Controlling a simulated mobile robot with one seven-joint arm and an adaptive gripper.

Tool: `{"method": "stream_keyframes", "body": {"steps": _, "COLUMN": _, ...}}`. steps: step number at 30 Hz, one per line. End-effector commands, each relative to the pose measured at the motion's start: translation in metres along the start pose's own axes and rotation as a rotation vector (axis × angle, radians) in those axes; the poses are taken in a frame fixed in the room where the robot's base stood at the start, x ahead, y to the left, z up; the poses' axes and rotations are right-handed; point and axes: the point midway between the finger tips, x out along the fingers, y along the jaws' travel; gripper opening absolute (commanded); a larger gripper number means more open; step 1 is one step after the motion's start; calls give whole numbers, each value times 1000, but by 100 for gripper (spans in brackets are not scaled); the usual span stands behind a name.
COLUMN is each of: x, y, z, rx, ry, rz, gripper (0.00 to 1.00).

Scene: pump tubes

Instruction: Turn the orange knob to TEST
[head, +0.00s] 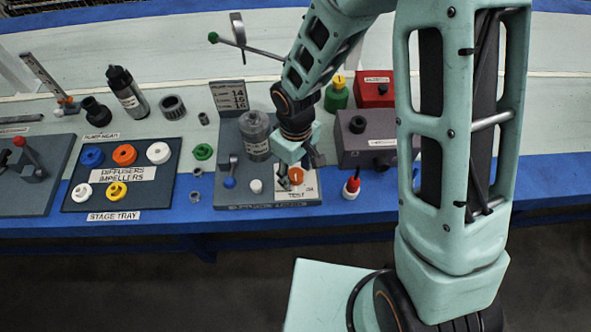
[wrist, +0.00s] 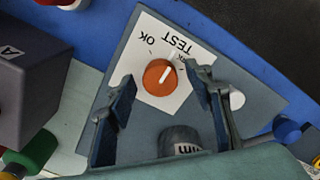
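The orange knob (head: 296,174) sits on a white label card (head: 311,186) at the front right of a grey panel; my gripper partly covers it in the head view. In the wrist view the knob (wrist: 159,77) is fully visible on the card. Its white pointer line slants up and right, toward the TEST side (wrist: 177,43); the OK mark (wrist: 150,38) is further left. My gripper (head: 298,171) is open above the panel, fingers down. In the wrist view the fingertips lie on either side of the knob, with gaps; I see no contact.
A grey cylinder (head: 255,136), a blue-tipped lever (head: 229,182) and a white knob (head: 256,186) stand on the same panel. A dark grey box (head: 372,154) is behind right, and a red-capped bottle (head: 351,187) is to the right. The stage tray (head: 75,203) is left.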

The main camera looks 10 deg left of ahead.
Motion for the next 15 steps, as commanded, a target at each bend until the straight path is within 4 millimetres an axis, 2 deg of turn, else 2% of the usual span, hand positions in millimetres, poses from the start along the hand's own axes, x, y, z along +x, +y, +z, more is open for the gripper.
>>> {"method": "stream_keyframes", "body": {"steps": 8, "x": -2, "y": 0, "z": -1, "rx": 0, "ry": 2, "rz": 0, "gripper": 47}}
{"method": "stream_keyframes", "body": {"steps": 11, "x": -10, "y": 1, "z": -1, "rx": 1, "ry": 3, "rz": 1, "gripper": 47}}
{"method": "stream_keyframes", "body": {"steps": 15, "x": -31, "y": 1, "z": -2, "rx": 1, "ry": 6, "rz": 3, "gripper": 47}}
